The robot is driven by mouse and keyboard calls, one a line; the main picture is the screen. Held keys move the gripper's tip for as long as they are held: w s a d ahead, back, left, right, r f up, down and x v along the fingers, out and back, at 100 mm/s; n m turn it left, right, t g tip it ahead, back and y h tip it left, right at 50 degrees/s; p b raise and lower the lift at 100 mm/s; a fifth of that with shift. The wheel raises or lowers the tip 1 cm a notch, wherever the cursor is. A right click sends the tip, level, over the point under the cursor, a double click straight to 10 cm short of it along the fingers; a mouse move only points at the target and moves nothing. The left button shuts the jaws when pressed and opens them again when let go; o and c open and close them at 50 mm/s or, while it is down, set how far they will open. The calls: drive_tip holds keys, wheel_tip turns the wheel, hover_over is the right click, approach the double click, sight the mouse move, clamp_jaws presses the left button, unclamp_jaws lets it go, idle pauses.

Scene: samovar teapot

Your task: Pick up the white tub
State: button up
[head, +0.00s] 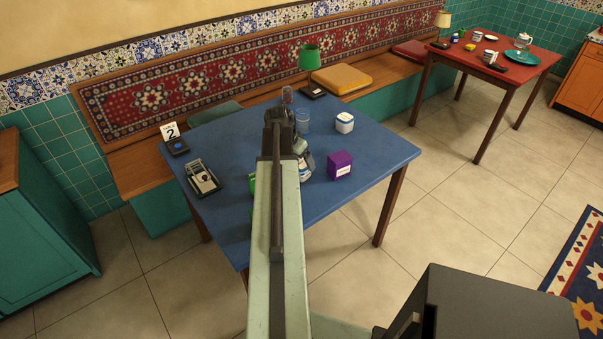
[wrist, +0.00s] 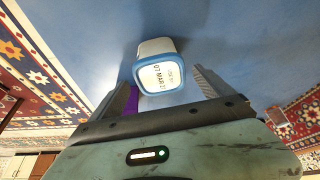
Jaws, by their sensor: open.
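In the wrist view the tub (wrist: 155,47) shows a blue rim and a white lid with a printed date. My gripper (wrist: 164,80) is open, with one finger on each side of the tub's lid end in the picture. Most of the tub is beyond the fingertips. I cannot tell whether the fingers touch it. Nothing is held.
A purple box (head: 340,165) stands near the tub; part of it (wrist: 132,100) shows beside the left finger. The table's right end is clear.

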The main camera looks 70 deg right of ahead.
sight(300, 162)
drive_tip(key=b+x, duration=0.2)
drive_tip(key=x, duration=0.1)
drive_tip(key=shift+f, duration=0.4)
drive_tip(key=shift+r, duration=0.15)
drive_tip(key=shift+c, duration=0.3)
drive_tip(key=c, duration=1.5)
drive_tip(key=shift+r, duration=0.1)
wheel_tip(300, 162, up, 10)
drive_tip(key=p, duration=1)
